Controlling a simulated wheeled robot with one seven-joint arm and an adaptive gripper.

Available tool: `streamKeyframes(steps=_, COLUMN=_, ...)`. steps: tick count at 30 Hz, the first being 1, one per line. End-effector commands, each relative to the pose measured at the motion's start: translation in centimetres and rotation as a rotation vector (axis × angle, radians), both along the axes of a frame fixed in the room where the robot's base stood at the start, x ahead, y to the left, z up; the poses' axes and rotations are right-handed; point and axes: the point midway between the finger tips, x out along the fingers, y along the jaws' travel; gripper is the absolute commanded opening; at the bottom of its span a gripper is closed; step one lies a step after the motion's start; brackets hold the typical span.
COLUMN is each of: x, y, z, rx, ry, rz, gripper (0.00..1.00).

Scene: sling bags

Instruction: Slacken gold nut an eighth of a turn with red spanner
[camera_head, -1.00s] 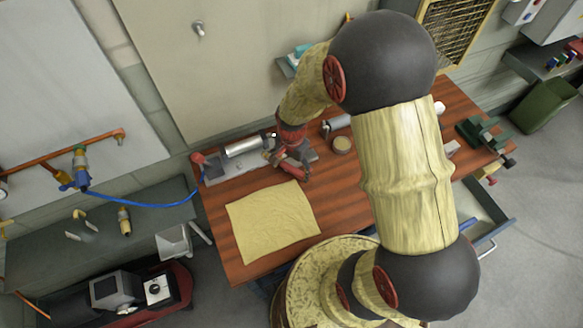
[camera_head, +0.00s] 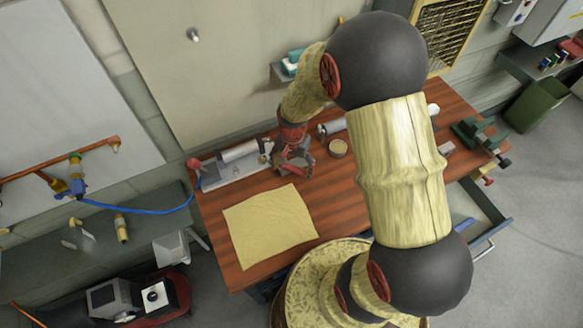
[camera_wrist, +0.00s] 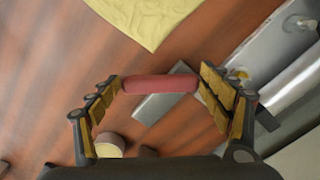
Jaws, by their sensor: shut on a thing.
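My gripper (camera_head: 294,164) is low over the back of the workbench, beside a grey metal fixture with a silver cylinder (camera_head: 240,152). In the wrist view, my gripper (camera_wrist: 160,86) has a red bar, which I take for the red spanner's handle (camera_wrist: 160,84), held crosswise between its fingertips. A flat grey metal piece (camera_wrist: 150,108) lies beyond the handle; I cannot tell whether it belongs to the spanner. The spanner's jaw end is not clear. The fixture (camera_wrist: 270,55) also fills the right of the wrist view. I cannot make out the gold nut; it is hidden or too small.
A yellow cloth (camera_head: 270,222) lies flat on the wooden bench (camera_head: 345,200). A round tin (camera_head: 338,148) stands right of my gripper. A green vise (camera_head: 475,132) is at the bench's right end. A blue hose (camera_head: 140,209) runs to the fixture's left end.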

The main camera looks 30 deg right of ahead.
Motion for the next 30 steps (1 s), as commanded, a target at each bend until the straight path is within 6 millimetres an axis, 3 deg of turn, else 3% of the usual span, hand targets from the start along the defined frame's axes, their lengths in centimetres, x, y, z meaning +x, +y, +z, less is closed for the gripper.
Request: streamKeyframes(steps=30, x=1.8, y=-1.8, z=0.1, rx=-0.001, ry=-0.004, rz=0.21, gripper=0.26)
